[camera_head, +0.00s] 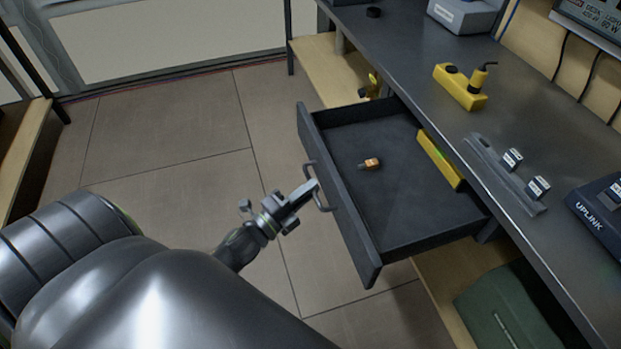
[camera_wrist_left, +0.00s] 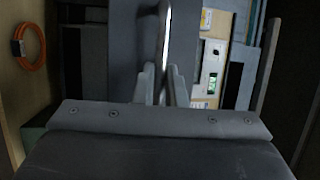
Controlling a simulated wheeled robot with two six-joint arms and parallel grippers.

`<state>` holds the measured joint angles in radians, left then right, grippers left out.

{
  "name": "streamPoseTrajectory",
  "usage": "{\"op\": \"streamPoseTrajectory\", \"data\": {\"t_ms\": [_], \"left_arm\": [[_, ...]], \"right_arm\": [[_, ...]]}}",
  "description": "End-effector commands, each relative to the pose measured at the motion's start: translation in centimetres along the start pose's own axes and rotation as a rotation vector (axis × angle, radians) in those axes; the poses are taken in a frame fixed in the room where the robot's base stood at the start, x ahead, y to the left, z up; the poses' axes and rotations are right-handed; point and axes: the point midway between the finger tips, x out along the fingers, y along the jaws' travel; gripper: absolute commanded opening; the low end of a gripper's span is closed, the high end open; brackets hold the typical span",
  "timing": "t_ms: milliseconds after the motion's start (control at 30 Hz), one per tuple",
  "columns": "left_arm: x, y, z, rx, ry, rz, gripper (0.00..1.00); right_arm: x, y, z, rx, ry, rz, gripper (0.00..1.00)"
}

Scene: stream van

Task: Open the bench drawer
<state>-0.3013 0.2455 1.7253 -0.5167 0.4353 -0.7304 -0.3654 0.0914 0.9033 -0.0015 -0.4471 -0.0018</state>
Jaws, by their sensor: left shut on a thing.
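The bench drawer (camera_head: 352,225) is dark grey and stands pulled well out from under the bench top (camera_head: 410,60) in the head view. Its inside is in plain sight. My left gripper (camera_head: 312,187) is shut on the drawer handle (camera_head: 320,199), a bar on the drawer's front. In the left wrist view the fingers (camera_wrist_left: 164,85) close on either side of the shiny handle bar (camera_wrist_left: 163,40). A small orange-brown fitting (camera_head: 371,164) and a yellow block (camera_head: 440,159) lie in the drawer. My right gripper is in neither view.
On the bench top are a yellow box (camera_head: 461,87), a grey rail (camera_head: 503,172) with two small labelled pieces, and a dark UPLINK box (camera_head: 600,208). A green case (camera_head: 515,308) sits on the lower shelf. The floor (camera_head: 180,140) left of the drawer is clear.

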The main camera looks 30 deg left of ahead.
Motion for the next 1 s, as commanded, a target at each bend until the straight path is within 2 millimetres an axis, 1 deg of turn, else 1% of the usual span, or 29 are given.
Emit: {"op": "streamPoseTrajectory", "data": {"t_ms": [100,133,300,500,767,867,1000], "left_arm": [[-0.1,0.1,0.0,0.0,-0.001,0.003,0.0],[-0.1,0.1,0.0,0.0,-0.001,0.003,0.12],[0.0,0.1,0.0,0.0,-0.001,0.002,0.32],[0.0,0.1,0.0,0.0,0.0,0.001,0.32],[-0.2,0.1,0.0,0.0,0.0,0.001,0.32],[-1.1,0.2,0.0,0.0,0.0,0.004,0.32],[-3.5,0.3,0.0,-0.001,-0.001,0.005,0.32]], "right_arm": [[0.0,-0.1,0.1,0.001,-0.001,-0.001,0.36],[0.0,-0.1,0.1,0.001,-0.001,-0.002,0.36],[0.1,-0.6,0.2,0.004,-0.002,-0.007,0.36],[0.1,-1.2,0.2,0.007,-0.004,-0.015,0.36],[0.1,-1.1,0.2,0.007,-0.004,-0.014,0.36],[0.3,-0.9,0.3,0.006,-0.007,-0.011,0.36],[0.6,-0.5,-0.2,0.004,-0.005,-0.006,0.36]]}}
